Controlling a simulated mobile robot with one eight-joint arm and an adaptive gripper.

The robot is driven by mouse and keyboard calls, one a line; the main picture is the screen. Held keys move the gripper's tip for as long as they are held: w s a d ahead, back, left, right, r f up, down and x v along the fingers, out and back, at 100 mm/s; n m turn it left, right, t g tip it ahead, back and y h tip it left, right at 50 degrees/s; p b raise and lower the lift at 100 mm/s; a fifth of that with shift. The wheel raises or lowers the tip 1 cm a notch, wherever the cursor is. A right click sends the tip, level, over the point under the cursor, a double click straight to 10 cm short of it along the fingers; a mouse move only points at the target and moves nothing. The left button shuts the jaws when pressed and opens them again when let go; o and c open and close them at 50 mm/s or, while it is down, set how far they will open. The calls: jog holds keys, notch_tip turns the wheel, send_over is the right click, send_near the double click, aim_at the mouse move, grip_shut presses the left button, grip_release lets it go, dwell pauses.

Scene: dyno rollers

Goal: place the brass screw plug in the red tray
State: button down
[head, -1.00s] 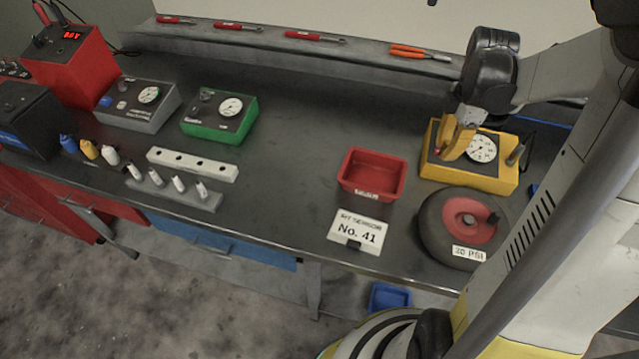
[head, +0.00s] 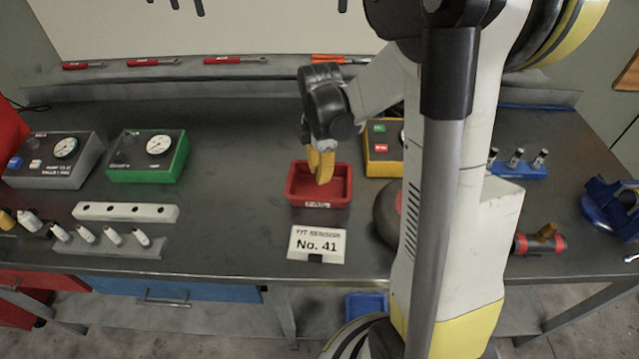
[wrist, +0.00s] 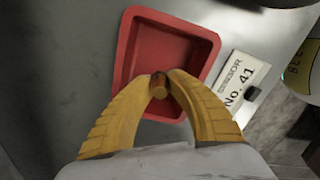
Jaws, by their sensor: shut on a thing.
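The red tray (head: 338,198) stands on the grey bench behind the No. 41 card. It also shows in the wrist view (wrist: 128,50), and its floor looks empty. My gripper (head: 321,178) is over the tray, pointing down. In the wrist view its yellow fingers (wrist: 159,82) are shut on a small brass plug (wrist: 159,92) with a dark end. The fingertips and plug are above the near part of the tray. How high they are above the tray floor I cannot tell. In the head view the plug is too small to make out.
The No. 41 card (head: 316,245) stands in front of the tray. A yellow gauge box (head: 381,168) and a dark wheel (head: 386,215) are to its right, partly hidden by my arm. A green gauge box (head: 147,157) is to the left, with bare bench between.

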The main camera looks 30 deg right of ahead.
jog(key=shift+f+b, duration=0.65)
jog(key=shift+f, duration=1.15)
jog(key=shift+f, duration=0.2)
jog(key=c, duration=1.3)
grip_release()
jog(key=shift+c, duration=0.2)
jog(key=shift+r, duration=0.15)
